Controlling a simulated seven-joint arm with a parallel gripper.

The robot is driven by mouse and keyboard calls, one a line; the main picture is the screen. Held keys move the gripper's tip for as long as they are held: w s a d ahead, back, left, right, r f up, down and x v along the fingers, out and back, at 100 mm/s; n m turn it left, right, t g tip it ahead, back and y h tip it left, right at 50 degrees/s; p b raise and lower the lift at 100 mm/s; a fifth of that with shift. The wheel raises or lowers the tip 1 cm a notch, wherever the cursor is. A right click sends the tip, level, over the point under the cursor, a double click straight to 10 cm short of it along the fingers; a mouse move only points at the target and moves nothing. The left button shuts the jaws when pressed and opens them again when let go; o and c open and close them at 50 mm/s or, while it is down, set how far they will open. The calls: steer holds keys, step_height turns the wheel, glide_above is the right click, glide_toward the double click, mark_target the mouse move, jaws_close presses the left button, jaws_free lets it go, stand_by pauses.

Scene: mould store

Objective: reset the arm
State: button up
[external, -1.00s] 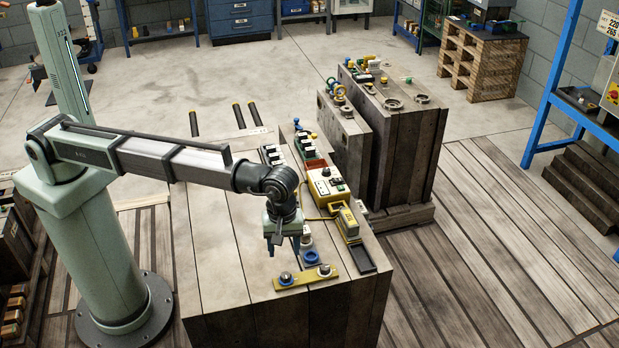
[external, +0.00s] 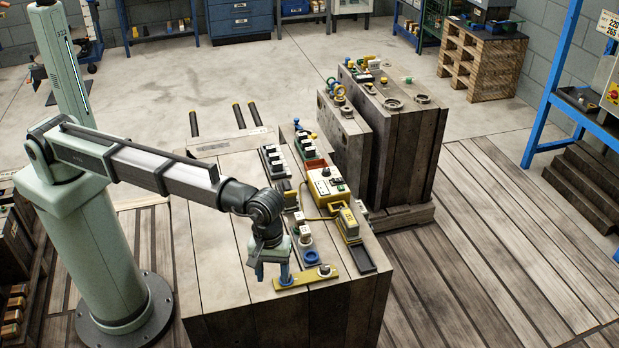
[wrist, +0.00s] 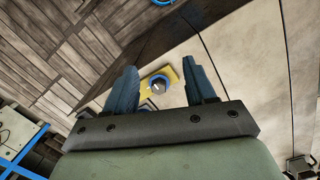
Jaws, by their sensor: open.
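My gripper (external: 270,274) hangs from the arm over the front part of the wooden block's top, near the left end of the yellow bar. In the wrist view my gripper (wrist: 160,86) has its two blue fingers apart, with nothing held between them. A round metal fitting (wrist: 158,84) on the yellow bar shows between the fingers, below them. The bar (external: 305,279) carries another fitting (external: 324,270) at its right end.
A blue ring (external: 310,257), a yellow control box (external: 327,187) and a black tray (external: 362,259) sit on the block's top to the right. Taller blocks (external: 400,140) stand behind. The left part of the block top (external: 215,240) is clear.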

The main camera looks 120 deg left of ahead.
steer(key=s+d+f+m+t+h, duration=0.15)
steer(key=s+d+f+m, duration=0.3)
steer(key=d+f, duration=0.5)
steer(key=s+d+f+m+t+h, duration=0.15)
steer(key=s+d+f+m, duration=0.3)
steer(key=d+f, duration=0.55)
steer(key=s+d+f+m+h, duration=0.25)
steer(key=s+d+f, duration=0.25)
steer(key=d+f, duration=0.5)
steer(key=s+a+f+m+g+y, duration=0.25)
steer(key=s+a+f, duration=0.55)
steer(key=s, duration=0.4)
steer(key=s+a+f+m+g+y, duration=0.15)
steer(key=s+a+f+m, duration=0.3)
steer(key=s+a, duration=0.65)
steer(key=s+a+m+g+y, duration=0.1)
steer(key=s+a, duration=0.4)
steer(key=s, duration=0.8)
steer(key=s+a+f+m+g+y, duration=0.1)
steer(key=s+a+m+g, duration=0.2)
steer(key=s, duration=1)
steer(key=a+g, duration=0.2)
steer(key=a, duration=0.1)
steer(key=shift+s+g, duration=0.3)
steer(key=shift+s, duration=0.05)
steer(key=shift+f, duration=0.1)
steer(key=shift+c, duration=0.5)
